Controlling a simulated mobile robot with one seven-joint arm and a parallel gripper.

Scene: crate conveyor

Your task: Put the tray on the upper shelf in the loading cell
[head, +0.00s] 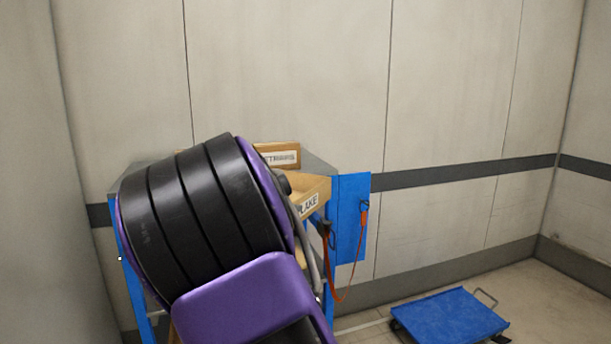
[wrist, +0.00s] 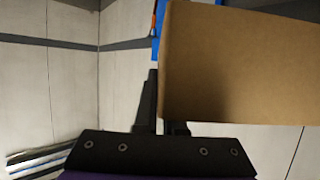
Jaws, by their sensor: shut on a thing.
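The brown cardboard tray (wrist: 240,65) fills the upper right of the wrist view, its near wall close to the camera. My gripper (wrist: 163,112) is shut on it; one dark finger shows at its left edge, the other mostly hidden. In the head view, a brown tray with a label ending in "AKE" (head: 310,193) shows behind my arm, apparently the held one. The upper shelf (head: 320,166) is the grey top of a blue-framed rack, largely hidden by my arm.
Another labelled cardboard box (head: 278,156) stands on the upper shelf towards the back. A blue panel (head: 351,215) with an orange cord (head: 363,225) is at the rack's right side. A blue cart (head: 450,316) sits on the floor at lower right. Walls close in behind and left.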

